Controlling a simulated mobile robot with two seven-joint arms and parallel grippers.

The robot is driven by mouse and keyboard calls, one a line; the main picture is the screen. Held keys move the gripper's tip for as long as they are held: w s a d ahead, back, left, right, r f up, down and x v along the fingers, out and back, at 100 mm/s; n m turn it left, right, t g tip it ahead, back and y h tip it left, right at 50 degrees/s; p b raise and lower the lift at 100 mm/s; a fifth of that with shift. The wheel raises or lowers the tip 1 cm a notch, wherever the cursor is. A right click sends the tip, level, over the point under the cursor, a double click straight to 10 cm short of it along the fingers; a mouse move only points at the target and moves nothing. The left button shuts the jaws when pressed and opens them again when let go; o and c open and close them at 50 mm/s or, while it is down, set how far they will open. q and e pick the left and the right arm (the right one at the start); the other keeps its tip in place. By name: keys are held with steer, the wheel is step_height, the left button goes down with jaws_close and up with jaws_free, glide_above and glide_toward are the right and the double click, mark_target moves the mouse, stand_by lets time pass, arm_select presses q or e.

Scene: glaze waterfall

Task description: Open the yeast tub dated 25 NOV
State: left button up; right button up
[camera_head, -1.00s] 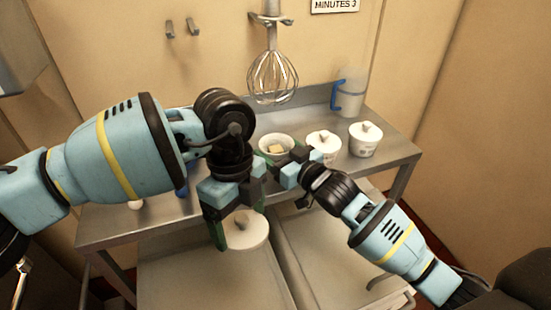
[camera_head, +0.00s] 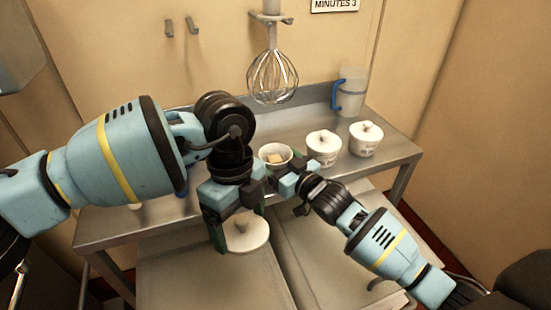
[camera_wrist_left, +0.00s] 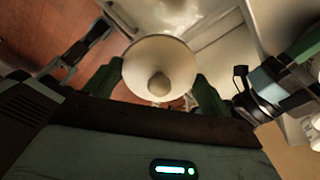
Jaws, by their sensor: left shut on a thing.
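My left gripper (camera_head: 240,224) is shut on a round white lid (camera_head: 258,239) with a small knob, held in front of the table's near edge. In the left wrist view the lid (camera_wrist_left: 160,58) shows between the green fingers. An open white tub (camera_head: 268,148) on the table holds a pale yellow block. Two more white tubs, a middle one (camera_head: 323,152) and a right one (camera_head: 365,143), have their lids on. Their printed labels are too small to read. My right gripper (camera_head: 282,180) is just in front of the open tub; its fingers are not clear.
The steel table (camera_head: 400,150) has free room at its right end and behind the tubs. A clear jug (camera_head: 353,92) with a blue handle stands at the back. A whisk (camera_head: 273,78) hangs above the table. Flat grey surfaces (camera_head: 185,270) lie below the front edge.

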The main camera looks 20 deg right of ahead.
steer(key=shift+o, duration=1.4)
arm_select(q)
steer(key=shift+r, duration=0.1)
arm_select(e)
steer(key=shift+r, duration=0.15)
arm_select(q)
steer(key=shift+r, duration=0.1)
arm_select(e)
steer(key=shift+s+r, duration=0.1)
steer(key=shift+s, duration=0.05)
steer(key=v, duration=1.1)
steer(key=shift+s+d, duration=0.15)
steer(key=shift+s, duration=0.2)
